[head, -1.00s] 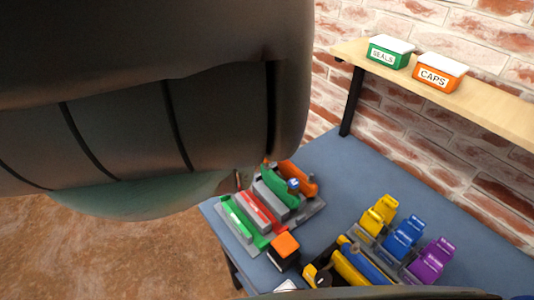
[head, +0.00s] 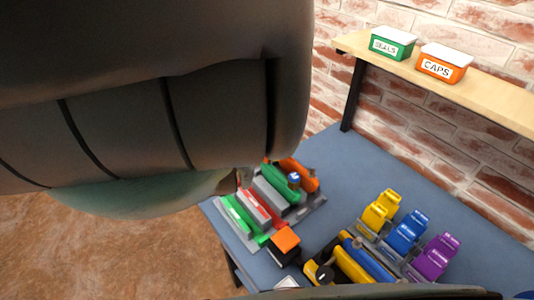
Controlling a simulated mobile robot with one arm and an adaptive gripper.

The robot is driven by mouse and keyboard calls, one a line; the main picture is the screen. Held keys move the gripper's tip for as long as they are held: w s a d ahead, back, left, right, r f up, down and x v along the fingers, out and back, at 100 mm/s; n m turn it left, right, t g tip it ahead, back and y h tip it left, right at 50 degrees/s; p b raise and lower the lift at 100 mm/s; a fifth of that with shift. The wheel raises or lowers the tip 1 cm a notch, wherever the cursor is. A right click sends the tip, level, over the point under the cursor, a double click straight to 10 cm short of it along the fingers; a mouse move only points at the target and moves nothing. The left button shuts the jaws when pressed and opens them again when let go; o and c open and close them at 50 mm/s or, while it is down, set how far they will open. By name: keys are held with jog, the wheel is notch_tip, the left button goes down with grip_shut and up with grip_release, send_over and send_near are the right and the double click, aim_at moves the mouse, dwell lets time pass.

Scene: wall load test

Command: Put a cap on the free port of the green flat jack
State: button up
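A grey rack (head: 308,212) on the blue table holds long green, red and orange pieces. One green piece (head: 238,214) lies at its front left and another green piece (head: 275,186) farther back, beside an orange one. I cannot tell which of them is the green flat jack, and its ports are too small to make out. A small blue part (head: 294,178) shows near the rear green piece. An orange box labelled CAPS (head: 440,67) with a white lid stands on the wooden shelf; its contents are hidden. My gripper is not in view; my own arm fills the upper left.
A green box labelled SEALS (head: 390,46) stands left of the orange box on the shelf (head: 490,90). Yellow, blue and purple holders (head: 408,232) stand at the table's right. A black box with an orange top (head: 285,240) and yellow-blue tools (head: 355,265) sit in front. The rear table (head: 345,160) is clear.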

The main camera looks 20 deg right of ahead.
aim_at(267, 153)
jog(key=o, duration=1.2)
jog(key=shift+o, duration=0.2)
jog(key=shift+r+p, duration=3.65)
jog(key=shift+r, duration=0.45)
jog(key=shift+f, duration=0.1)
